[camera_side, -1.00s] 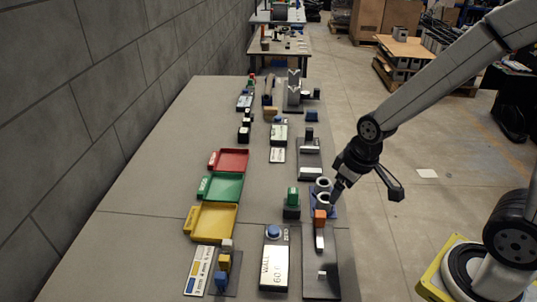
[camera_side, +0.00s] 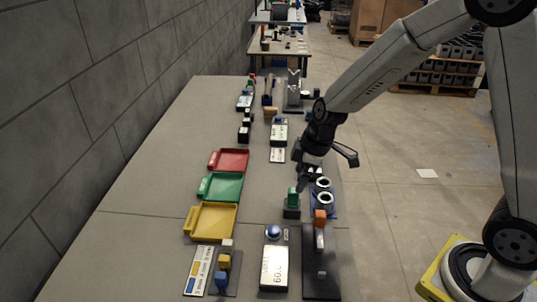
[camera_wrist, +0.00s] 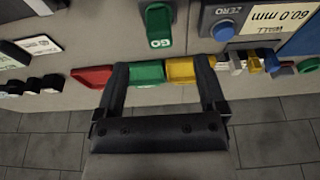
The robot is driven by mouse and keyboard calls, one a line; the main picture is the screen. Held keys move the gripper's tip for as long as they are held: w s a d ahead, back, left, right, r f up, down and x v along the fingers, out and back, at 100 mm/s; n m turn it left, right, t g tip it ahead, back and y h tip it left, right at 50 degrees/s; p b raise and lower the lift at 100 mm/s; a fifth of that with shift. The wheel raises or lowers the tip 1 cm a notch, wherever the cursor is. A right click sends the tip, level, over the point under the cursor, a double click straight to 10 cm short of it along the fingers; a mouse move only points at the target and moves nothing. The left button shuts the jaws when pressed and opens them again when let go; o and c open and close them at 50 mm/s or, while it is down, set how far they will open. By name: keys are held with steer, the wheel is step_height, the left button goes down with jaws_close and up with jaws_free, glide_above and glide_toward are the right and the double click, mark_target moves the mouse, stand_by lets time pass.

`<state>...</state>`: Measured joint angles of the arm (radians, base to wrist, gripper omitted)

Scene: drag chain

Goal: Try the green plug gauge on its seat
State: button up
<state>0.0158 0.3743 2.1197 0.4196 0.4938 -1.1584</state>
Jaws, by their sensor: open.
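The green plug gauge (camera_side: 292,196) stands upright in a dark block (camera_side: 291,212) right of the trays in the side view. In the wrist view its green top (camera_wrist: 158,24) carries the letters GO and lies beyond the fingertips, near the top edge. My gripper (camera_side: 302,184) is just above and beside the gauge in the side view. In the wrist view my gripper (camera_wrist: 162,70) has its two fingers wide apart with nothing between them. Two pale rings (camera_side: 323,183) sit on a blue base (camera_side: 334,211) just right of the gauge; I cannot tell which part is the seat.
Red (camera_side: 233,160), green (camera_side: 224,187) and yellow (camera_side: 219,222) trays lie to the left. An orange block (camera_side: 320,218) on a dark plate stands nearer the camera. A display box (camera_side: 274,268) with a round button is beside it. Bare table lies left of the trays.

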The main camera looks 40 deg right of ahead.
mark_target(291, 196)
steer(key=shift+f, duration=0.1)
steer(key=shift+x, duration=3.8)
jaws_close()
